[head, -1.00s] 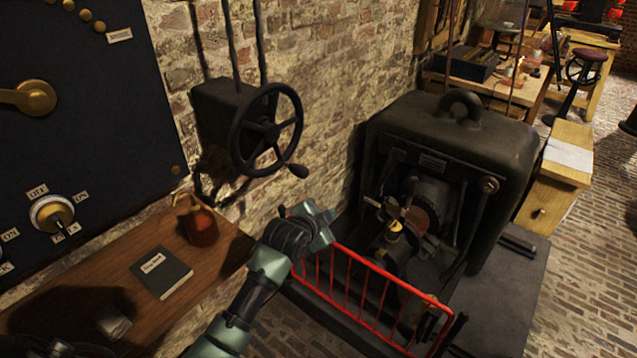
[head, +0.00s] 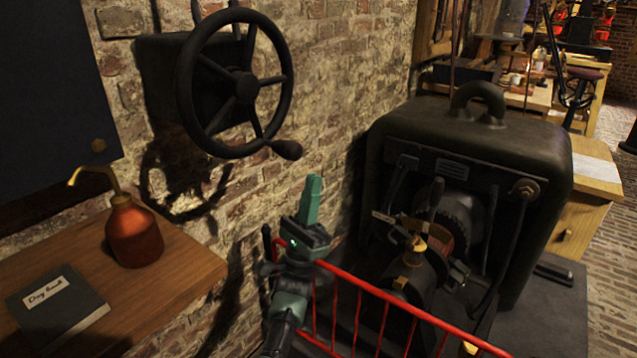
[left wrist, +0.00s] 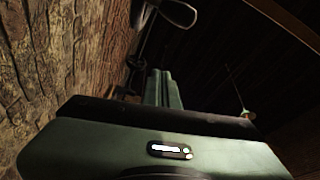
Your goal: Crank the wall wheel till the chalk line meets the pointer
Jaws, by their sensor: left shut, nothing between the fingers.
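The dark wall wheel (head: 246,87) has several spokes and is mounted on a black box (head: 165,75) on the brick wall. Its crank handle (head: 287,150) sticks out at the lower right of the rim. In the left wrist view a pale rounded end, probably this handle (left wrist: 178,13), shows at the top. My left gripper (head: 314,180) points up, shut and empty, below and right of the handle and apart from it in the head view. Its green fingers lie together in the left wrist view (left wrist: 162,75). I cannot make out a chalk line or pointer. My right gripper is not in view.
A red railing (head: 380,292) runs behind and right of my left arm, before a dark machine (head: 540,170). A wooden shelf (head: 175,270) at left holds a red oil can (head: 134,237) and a day book (head: 55,308). The wall below the wheel is open.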

